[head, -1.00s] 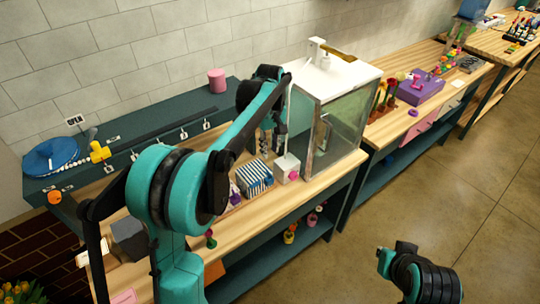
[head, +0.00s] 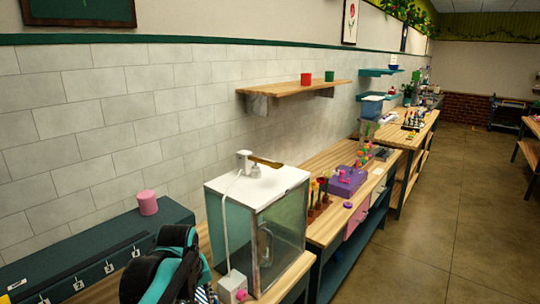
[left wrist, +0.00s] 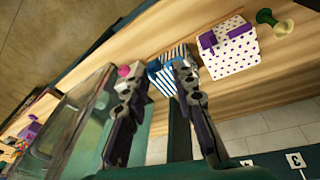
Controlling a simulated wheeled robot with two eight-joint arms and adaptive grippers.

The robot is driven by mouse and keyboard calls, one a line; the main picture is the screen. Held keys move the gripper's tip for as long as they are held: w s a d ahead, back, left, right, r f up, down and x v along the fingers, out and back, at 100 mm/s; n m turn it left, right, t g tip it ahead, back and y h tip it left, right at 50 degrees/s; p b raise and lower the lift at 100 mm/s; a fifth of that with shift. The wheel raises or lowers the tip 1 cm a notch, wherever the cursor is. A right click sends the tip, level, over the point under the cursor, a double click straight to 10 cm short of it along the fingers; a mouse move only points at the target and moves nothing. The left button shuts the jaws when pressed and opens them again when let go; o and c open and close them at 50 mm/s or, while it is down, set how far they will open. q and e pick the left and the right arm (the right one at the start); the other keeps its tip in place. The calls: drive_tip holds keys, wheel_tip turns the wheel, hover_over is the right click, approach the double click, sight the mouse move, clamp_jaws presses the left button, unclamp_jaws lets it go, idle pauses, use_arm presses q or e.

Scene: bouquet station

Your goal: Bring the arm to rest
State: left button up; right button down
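My left arm (head: 165,275) shows at the bottom left of the head view, and its gripper is not visible there. In the left wrist view my left gripper (left wrist: 157,72) is open, its two fingers apart with nothing held between them. A blue-and-white striped box (left wrist: 168,65) lies beyond the fingertips on the wooden counter. A white box with purple dots and a purple bow (left wrist: 228,50) sits to its right. My right gripper is in neither current view.
A clear-sided case with a white top (head: 258,187) stands on the counter near my left arm. A small white box with a pink knob (head: 232,284) is at its foot. A purple box (head: 346,181) sits farther along. The floor (head: 440,220) at right is open.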

use_arm(q)
drive_tip(key=s+f+m+t+b, duration=0.4)
drive_tip(key=s+f, duration=0.7)
drive_tip(key=s, duration=0.4)
drive_tip(key=shift+f+m+b, duration=0.35)
drive_tip(key=shift+m+b, duration=0.15)
drive_tip(key=shift+m, duration=0.6)
